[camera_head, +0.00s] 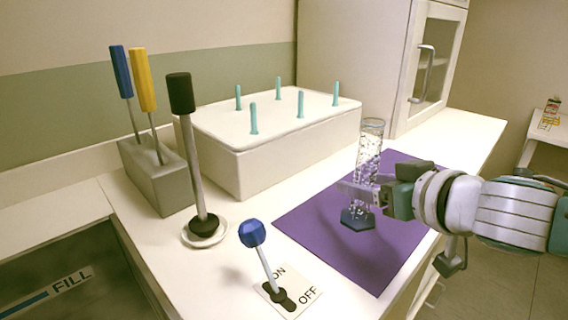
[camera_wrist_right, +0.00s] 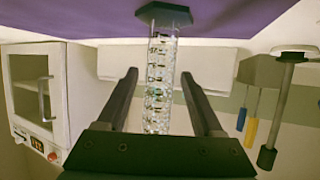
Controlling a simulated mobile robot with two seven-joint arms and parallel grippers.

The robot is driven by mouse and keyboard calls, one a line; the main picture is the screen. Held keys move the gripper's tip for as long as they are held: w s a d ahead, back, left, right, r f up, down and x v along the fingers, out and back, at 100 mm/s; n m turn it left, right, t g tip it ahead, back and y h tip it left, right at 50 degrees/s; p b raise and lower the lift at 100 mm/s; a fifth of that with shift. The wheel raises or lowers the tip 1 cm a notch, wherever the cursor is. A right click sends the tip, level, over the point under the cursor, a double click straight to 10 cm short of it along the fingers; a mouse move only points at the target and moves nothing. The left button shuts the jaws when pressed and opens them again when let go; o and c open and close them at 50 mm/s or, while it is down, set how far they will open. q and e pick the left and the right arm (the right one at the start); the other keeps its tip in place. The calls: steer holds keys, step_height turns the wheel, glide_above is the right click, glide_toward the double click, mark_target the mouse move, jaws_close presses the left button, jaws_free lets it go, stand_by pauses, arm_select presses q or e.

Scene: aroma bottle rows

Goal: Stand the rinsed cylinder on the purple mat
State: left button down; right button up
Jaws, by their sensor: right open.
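The rinsed cylinder (camera_head: 369,150) is clear, wet with droplets, and has a dark blue hexagonal foot. It stands upright on the purple mat (camera_head: 318,217), near the middle of it. My right gripper (camera_head: 362,192) comes in from the right, low around the cylinder in the head view. In the right wrist view the cylinder (camera_wrist_right: 160,80) shows between the two spread fingers, with gaps on both sides, and its foot rests on the mat (camera_wrist_right: 90,14). The right gripper is open. My left gripper is not in view.
A white box (camera_head: 285,150) with several teal pegs stands behind the mat. Left of it are a grey holder (camera_head: 158,175) with blue and yellow handled tools, a black-handled rod (camera_head: 194,150) and a blue-knobbed ON/OFF lever (camera_head: 258,250). A cabinet (camera_head: 345,65) stands at the back.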

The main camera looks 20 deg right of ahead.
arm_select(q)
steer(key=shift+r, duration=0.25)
arm_select(e)
steer(key=shift+r, duration=0.25)
arm_select(q)
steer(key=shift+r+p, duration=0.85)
steer(key=shift+p, duration=0.25)
arm_select(e)
steer(key=v, duration=1.2)
steer(key=s+a+f+n+g, duration=0.1)
steer(key=s+a+f+g, duration=0.2)
steer(key=s+a+g, duration=0.2)
steer(key=s+a+f+n+g, duration=0.1)
steer(key=s+a+f+g, duration=0.2)
steer(key=s, duration=0.7)
steer(key=shift+s+a+f+g, duration=0.35)
steer(key=shift+s+a+g, duration=0.05)
steer(key=shift+a+g, duration=0.55)
steer(key=shift+c, duration=0.4)
